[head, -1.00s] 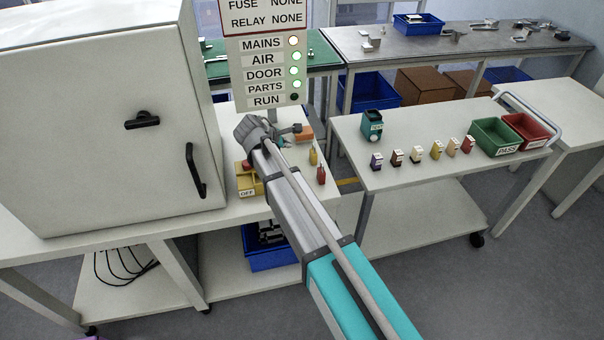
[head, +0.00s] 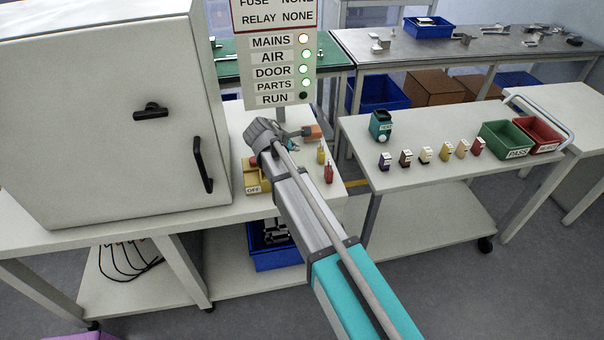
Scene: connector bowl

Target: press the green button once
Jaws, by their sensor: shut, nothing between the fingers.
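A yellow control box (head: 254,186) marked OFF stands on the white bench, right of the big cabinet. A red button (head: 254,161) shows on its top. No green button can be made out; my wrist and arm cover the area right of the red button. My arm reaches in from the lower right, and its wrist is over the bench beside the box.
A sign panel (head: 279,70) stands behind; its RUN lamp is dark, the others are lit. The cabinet (head: 100,120) blocks the left. Yellow and red connectors (head: 329,173) stand on the bench. A cart (head: 400,185) with several small blocks is at the right.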

